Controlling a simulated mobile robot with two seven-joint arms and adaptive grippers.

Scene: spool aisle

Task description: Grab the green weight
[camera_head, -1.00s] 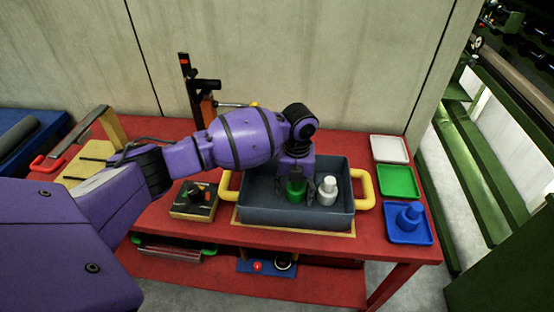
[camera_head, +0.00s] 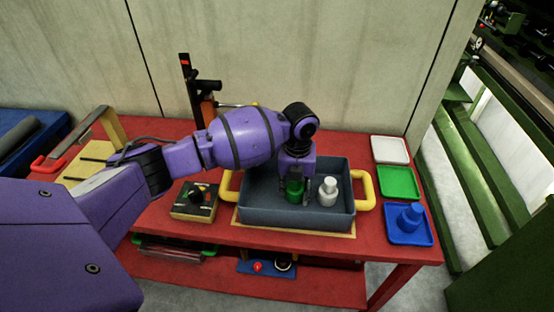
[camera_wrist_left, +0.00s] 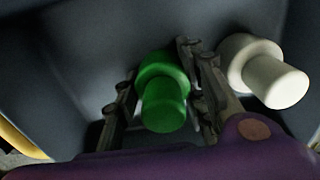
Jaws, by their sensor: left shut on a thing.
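The green weight (camera_head: 295,190) stands in the dark grey tub (camera_head: 262,215) on the red table. My left gripper (camera_head: 297,188) reaches down into the tub from above and is shut on the green weight. In the left wrist view the green weight (camera_wrist_left: 163,95) sits between the two fingers of my left gripper (camera_wrist_left: 160,104). A white weight (camera_head: 328,191) stands just to the right of it in the same tub, close beside the right finger; it also shows in the left wrist view (camera_wrist_left: 262,72). My right gripper is not in view.
Right of the tub, a white tray (camera_head: 390,149), a green tray (camera_head: 398,181) and a blue tray (camera_head: 395,235) line the table edge; a blue weight (camera_head: 410,216) stands in the blue one. Yellow handles (camera_head: 366,189) flank the tub. A wall stands behind.

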